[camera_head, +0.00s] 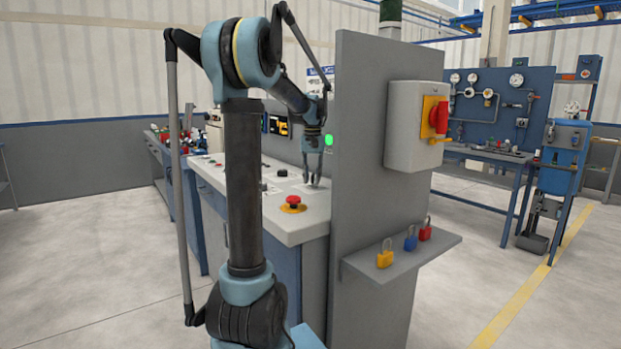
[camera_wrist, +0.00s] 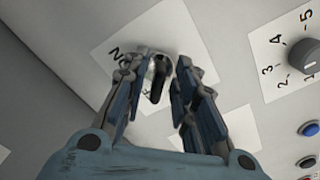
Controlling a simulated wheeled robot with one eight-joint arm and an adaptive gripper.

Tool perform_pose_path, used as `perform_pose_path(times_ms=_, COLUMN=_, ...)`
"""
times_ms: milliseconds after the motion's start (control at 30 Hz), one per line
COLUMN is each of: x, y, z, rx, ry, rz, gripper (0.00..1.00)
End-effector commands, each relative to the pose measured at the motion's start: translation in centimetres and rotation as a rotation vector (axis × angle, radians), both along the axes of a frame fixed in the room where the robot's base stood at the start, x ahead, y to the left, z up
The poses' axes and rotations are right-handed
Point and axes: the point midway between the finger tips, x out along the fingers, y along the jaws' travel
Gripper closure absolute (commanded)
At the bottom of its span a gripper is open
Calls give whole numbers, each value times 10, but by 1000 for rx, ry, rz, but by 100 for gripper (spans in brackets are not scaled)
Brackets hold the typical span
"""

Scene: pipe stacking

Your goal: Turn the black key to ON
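The black key (camera_wrist: 158,80) sits in a round metal lock on a white label (camera_wrist: 108,52) on the panel, seen in the wrist view. Part of the label's lettering shows beside the key, but most of it is covered by my fingers. My gripper (camera_wrist: 155,85) is open, with one finger on each side of the key and a gap showing on both sides. In the head view my gripper (camera_head: 313,182) points down at the console top (camera_head: 290,222); the key cannot be made out there.
A red emergency button (camera_head: 293,201) is near the console's front edge. A tall grey panel (camera_head: 365,180) stands close on my gripper's right.

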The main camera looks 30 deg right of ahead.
Motion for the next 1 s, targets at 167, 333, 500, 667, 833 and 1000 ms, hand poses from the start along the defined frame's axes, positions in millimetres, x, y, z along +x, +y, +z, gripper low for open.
perform_pose_path(times_ms=167, x=0, y=0, z=0, rx=0, ry=0, rz=0, gripper=100)
perform_pose_path(times_ms=333, x=0, y=0, z=0, rx=1, ry=-1, rz=-1, gripper=100)
perform_pose_path(times_ms=500, x=1, y=1, z=0, rx=1, ry=-1, rz=-29, gripper=100)
perform_pose_path(times_ms=667, x=1, y=1, z=0, rx=1, ry=-1, rz=-99, gripper=100)
perform_pose_path(times_ms=833, x=2, y=2, z=0, rx=1, ry=-1, rz=-224, gripper=100)
perform_pose_path(times_ms=1000, x=3, y=3, z=0, rx=1, ry=-1, rz=-382, gripper=100)
